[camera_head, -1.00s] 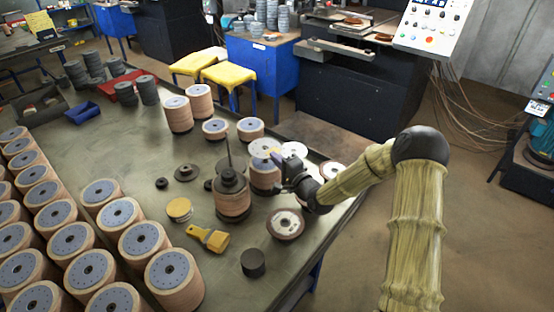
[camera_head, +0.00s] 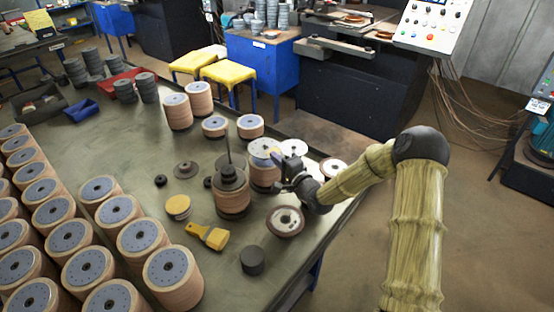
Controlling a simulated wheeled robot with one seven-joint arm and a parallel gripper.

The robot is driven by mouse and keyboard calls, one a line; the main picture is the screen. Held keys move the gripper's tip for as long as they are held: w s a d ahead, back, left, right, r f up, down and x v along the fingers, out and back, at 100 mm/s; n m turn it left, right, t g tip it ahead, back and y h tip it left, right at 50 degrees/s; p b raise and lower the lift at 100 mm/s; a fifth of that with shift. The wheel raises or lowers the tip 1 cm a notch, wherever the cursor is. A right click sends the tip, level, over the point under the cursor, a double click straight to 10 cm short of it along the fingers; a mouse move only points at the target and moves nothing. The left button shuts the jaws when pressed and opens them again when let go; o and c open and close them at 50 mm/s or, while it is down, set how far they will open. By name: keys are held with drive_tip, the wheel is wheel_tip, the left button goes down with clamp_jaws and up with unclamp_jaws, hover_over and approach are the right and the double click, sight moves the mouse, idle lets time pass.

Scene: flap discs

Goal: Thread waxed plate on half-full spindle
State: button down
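The spindle (camera_head: 231,181) stands upright near the middle of the table, with a thin rod rising above a dark-topped stack of brown discs. A short stack with a yellowish top disc (camera_head: 178,205) lies left of it; I cannot tell whether this is the waxed plate. Pale-faced plates (camera_head: 263,147) sit on stacks just right of the spindle. My gripper (camera_head: 282,172) is right of the spindle, close to these plates. Its fingers are small, dark and partly hidden, so I cannot tell whether they hold anything.
A loose flap disc (camera_head: 285,221) lies below my gripper. A yellow-handled brush (camera_head: 208,236) and a dark cylinder (camera_head: 253,261) lie in front of the spindle. Rows of disc stacks (camera_head: 143,236) fill the left side.

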sight(277, 169)
drive_tip(key=shift+f, duration=0.1)
drive_tip(key=shift+f+b, duration=1.4)
drive_tip(key=shift+f, duration=0.3)
drive_tip(key=c, duration=1.6)
unclamp_jaws()
drive_tip(key=shift+s+r, duration=0.1)
drive_tip(key=shift+r, duration=0.1)
drive_tip(key=shift+f, duration=0.2)
drive_tip(key=shift+d+f, duration=0.1)
drive_tip(key=shift+f, duration=0.05)
drive_tip(key=shift+s, duration=0.1)
drive_tip(key=shift+s+d+f, duration=0.1)
drive_tip(key=shift+s, duration=0.05)
drive_tip(key=r+b+v, duration=0.1)
drive_tip(key=b+v, duration=0.1)
drive_tip(key=v, duration=1.4)
drive_tip(key=shift+s+d, duration=0.25)
drive_tip(key=shift+s, duration=0.05)
